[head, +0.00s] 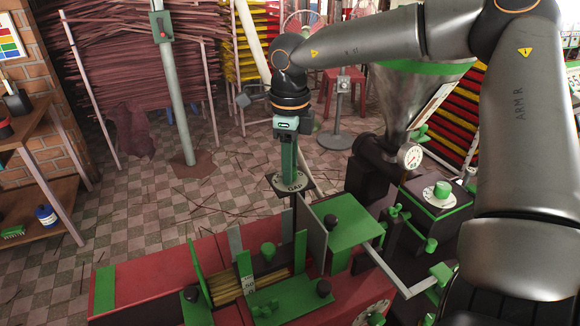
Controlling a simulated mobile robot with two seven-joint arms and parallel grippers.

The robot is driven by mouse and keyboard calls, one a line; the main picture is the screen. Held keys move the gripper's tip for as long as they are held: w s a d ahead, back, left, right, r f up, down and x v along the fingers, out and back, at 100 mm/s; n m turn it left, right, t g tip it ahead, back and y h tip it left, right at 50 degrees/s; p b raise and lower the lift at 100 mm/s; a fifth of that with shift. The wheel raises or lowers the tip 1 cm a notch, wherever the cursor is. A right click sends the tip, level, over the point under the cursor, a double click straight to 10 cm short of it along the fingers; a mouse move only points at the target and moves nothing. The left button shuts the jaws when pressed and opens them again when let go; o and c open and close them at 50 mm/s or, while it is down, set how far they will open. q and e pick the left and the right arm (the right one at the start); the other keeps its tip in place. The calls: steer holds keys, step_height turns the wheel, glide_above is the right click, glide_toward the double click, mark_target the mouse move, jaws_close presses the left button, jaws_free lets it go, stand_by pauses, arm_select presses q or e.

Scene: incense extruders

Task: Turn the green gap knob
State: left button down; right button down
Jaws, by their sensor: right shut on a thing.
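The green gap knob (290,174) stands upright on a dark dial plate (297,187) marked GAP, on top of a thin post above the red machine. My right gripper (288,160) comes down on it from above and is shut on the knob. The gripper's body and fingers hide much of the knob, and the dial's marks are only partly readable. My left gripper is not in view.
Below are the red machine bed (150,275), green plates (345,218) and a row of incense sticks (235,287). A steel hopper (410,100) and pressure gauge (410,155) stand to the right.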

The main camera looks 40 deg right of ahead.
steer(key=shift+n, duration=0.3)
steer(key=c, duration=0.5)
jaws_free()
steer(key=shift+c, duration=0.2)
steer(key=shift+r, duration=0.1)
step_height(320, 180, up, 12)
steer(key=p, duration=0.1)
steer(key=shift+r, duration=0.2)
